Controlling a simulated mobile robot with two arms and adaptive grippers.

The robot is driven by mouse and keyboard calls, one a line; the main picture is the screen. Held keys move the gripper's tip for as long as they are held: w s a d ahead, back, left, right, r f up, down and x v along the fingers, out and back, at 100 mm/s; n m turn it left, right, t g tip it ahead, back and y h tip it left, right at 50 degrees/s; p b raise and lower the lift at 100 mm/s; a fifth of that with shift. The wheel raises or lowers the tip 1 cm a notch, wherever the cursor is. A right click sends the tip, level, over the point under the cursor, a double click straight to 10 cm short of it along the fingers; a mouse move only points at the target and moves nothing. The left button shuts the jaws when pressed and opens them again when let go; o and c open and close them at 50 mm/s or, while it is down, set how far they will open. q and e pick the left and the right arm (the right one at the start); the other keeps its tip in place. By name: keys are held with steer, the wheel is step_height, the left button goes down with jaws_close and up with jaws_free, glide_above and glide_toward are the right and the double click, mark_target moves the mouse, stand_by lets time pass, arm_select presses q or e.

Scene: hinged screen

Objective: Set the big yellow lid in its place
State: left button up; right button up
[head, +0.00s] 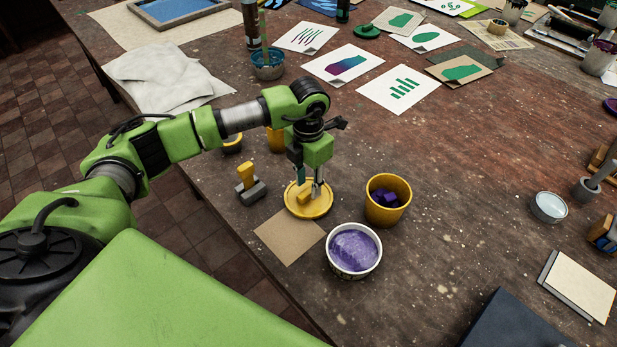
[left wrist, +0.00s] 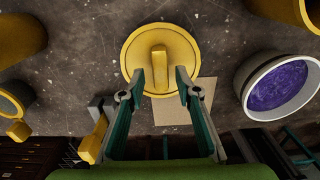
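The big yellow lid (head: 322,209) lies flat on the table, a round disc with a raised bar handle. It also shows at the top middle of the left wrist view (left wrist: 137,41). My left gripper (head: 308,187) is right above the lid, pointing down. Its fingers (left wrist: 159,84) are apart on either side of the handle's near end. Whether they touch it cannot be told. A yellow pot (head: 386,214) with purple pieces inside stands open to the lid's right. A white tub (head: 354,265) of purple paint stands open in front. My right gripper is not in view.
A brown card (head: 287,240) lies just in front of the lid. A grey stamp with a yellow handle (head: 247,177) is to its left. Another yellow pot (head: 275,139) stands behind, near my arm. Printed sheets (head: 398,91) lie farther back. The table's middle right is mostly clear.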

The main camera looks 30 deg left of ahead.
mark_target(309, 190)
arm_select(q)
step_height(309, 190, down, 2)
steer(key=shift+f+b, duration=0.1)
steer(key=shift+b, duration=0.25)
steer(key=c, duration=0.3)
jaws_close()
steer(key=shift+r, duration=0.2)
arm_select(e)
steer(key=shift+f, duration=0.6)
arm_select(q)
steer(key=shift+r, duration=0.1)
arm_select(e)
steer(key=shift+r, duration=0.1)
